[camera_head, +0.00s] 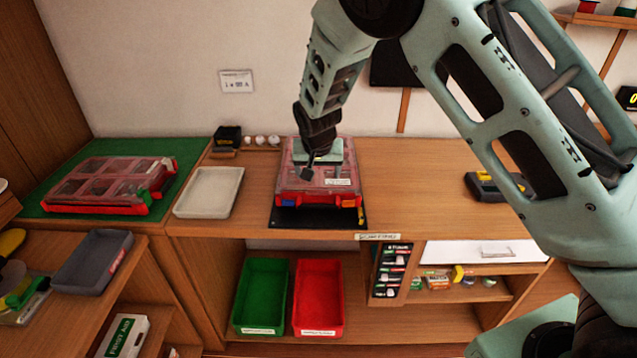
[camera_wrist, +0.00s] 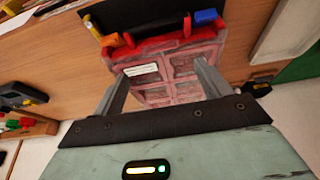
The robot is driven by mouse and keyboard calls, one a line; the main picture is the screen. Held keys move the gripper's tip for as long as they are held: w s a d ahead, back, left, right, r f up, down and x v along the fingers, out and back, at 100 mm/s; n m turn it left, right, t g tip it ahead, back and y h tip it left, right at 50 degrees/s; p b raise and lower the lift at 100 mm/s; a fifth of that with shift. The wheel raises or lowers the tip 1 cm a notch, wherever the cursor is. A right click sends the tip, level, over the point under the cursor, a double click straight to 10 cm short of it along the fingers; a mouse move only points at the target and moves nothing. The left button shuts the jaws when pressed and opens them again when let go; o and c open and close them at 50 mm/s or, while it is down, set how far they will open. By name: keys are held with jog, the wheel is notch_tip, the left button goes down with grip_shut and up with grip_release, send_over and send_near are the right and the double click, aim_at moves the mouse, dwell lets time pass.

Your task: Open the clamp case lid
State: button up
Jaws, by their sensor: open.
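The clamp case is the red case with a clear lid (camera_head: 290,182) on the dark mat of the wooden bench; which of the two similar cases the task means I cannot tell for sure. Its lid is down. The case also shows in the wrist view (camera_wrist: 165,50), with a blue latch, a yellow-orange latch and a red handle at its front edge. My gripper (camera_head: 318,172) is above this case, pointing down, its jaws open. In the wrist view its two fingers (camera_wrist: 160,85) stand apart over the lid, with nothing between them. Whether they touch the lid I cannot tell.
A second red case (camera_head: 110,182) lies on a green mat at left. A pale empty tray (camera_head: 208,192) stands between the cases. A green bin (camera_head: 262,295) and a red bin (camera_head: 318,297) sit below. A yellow-black tool (camera_head: 495,186) lies right; bench between is clear.

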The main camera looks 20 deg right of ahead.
aim_at(318, 190)
jog(key=p+x, duration=0.2)
jog(key=x, duration=0.6)
jog(key=shift+w+f, duration=0.1)
jog(key=shift+f, duration=0.2)
